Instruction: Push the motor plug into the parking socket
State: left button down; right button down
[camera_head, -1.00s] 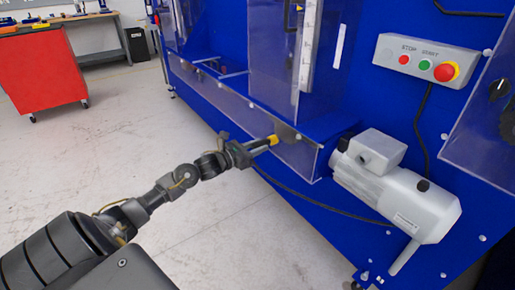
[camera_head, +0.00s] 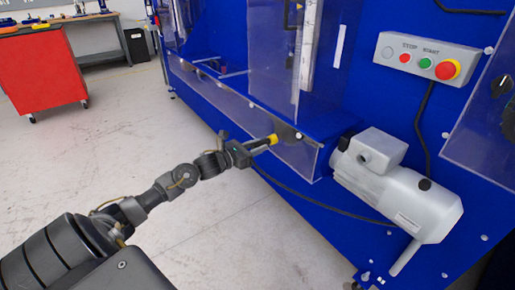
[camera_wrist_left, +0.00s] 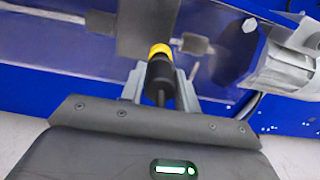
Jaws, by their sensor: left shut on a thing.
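The motor plug (camera_head: 271,140), dark with a yellow front end, is in my left gripper (camera_head: 250,147) in front of the clear panel at the machine's lower edge. In the left wrist view the plug (camera_wrist_left: 160,62) lies between the two grey fingers of the left gripper (camera_wrist_left: 160,78), yellow end pointing away, with its dark cable running back towards the wrist. Grey and dark shapes lie beyond the plug there, but I cannot tell which is the parking socket or whether the plug touches it. My right gripper is not in view.
The grey motor (camera_head: 395,190) is mounted on the blue machine, right of the plug. A black cable (camera_head: 310,203) runs below the panel. The start-stop box (camera_head: 425,60) is higher right. A red cabinet (camera_head: 42,72) stands far left; the floor between is clear.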

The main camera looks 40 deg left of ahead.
aim_at(254, 147)
pick_arm(q)
jog(key=shift+b+x, duration=0.6)
jog(key=shift+x, duration=0.5)
jog(key=c, duration=0.9)
grip_release()
jog(key=shift+c, duration=0.2)
jog(key=shift+p+v, duration=0.65)
jog(key=shift+v, duration=2.3)
